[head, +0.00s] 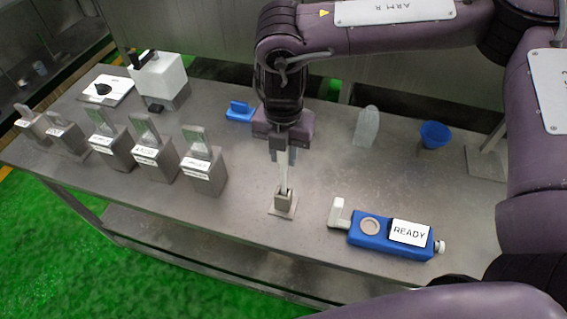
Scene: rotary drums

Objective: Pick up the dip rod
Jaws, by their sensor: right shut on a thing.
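The dip rod (283,177) is a thin, pale upright rod near the middle of the steel table. Its lower end is at a small block-like holder (284,205) on a square base plate; I cannot tell whether it is still seated inside. My right gripper (280,150) comes down from above and is shut on the upper part of the rod. The top of the rod is hidden by the gripper. My left gripper is not in view.
A blue device reading READY (373,236) lies right of the holder. Several labelled grey blocks (204,172) stand at left, with a white box (160,76) behind. A blue piece (240,111), a clear upright piece (367,126) and a blue funnel (434,134) stand farther back.

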